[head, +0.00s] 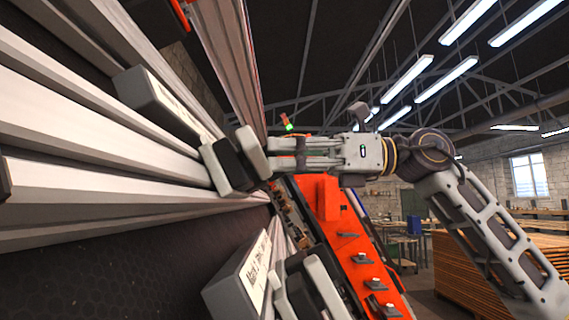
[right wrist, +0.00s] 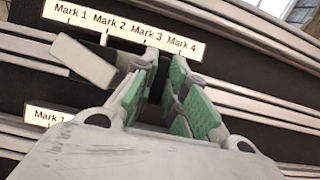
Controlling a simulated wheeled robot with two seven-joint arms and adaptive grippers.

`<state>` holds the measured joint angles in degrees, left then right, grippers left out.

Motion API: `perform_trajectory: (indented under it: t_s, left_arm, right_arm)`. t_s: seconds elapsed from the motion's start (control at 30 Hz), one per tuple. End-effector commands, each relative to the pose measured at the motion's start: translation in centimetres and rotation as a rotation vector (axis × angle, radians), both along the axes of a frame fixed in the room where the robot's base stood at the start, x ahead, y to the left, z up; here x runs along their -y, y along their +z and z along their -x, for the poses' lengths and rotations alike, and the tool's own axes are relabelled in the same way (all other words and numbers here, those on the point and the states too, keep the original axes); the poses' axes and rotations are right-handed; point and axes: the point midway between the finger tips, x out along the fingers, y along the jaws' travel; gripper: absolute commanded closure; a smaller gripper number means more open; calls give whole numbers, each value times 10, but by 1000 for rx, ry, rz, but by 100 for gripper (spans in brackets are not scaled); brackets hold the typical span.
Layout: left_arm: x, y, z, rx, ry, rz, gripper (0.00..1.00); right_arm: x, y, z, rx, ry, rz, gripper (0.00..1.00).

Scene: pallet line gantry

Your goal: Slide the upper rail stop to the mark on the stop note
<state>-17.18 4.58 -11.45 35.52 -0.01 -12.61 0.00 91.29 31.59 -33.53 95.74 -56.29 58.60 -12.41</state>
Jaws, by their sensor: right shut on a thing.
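My right gripper (head: 272,163) comes in from the right in the head view, at the upper rail (head: 110,180). It is shut on the upper rail stop (head: 227,163), a grey and black block. In the right wrist view the green-padded fingers (right wrist: 167,85) close around a dark part of the stop, below the label strip (right wrist: 125,30). That strip reads Mark 1 to Mark 4, and the fingers are near Mark 3 and Mark 4. My left gripper is not in view. I see no stop note that I can read.
A second label strip (right wrist: 45,117) starts with Mark 1 lower down. In the head view, a similar grey and black block (head: 320,285) sits at the bottom beside a labelled plate (head: 245,270). An orange panel (head: 345,230) stands behind. Stacked boards (head: 480,270) stand at the right.

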Motion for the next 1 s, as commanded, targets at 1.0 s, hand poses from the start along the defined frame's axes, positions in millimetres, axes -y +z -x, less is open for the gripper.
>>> perform_trajectory:
  t_s: [1.0]
  left_arm:
    - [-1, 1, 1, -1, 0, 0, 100]
  right_arm:
    - [13, 1, -1, 0, -2, -1, 64]
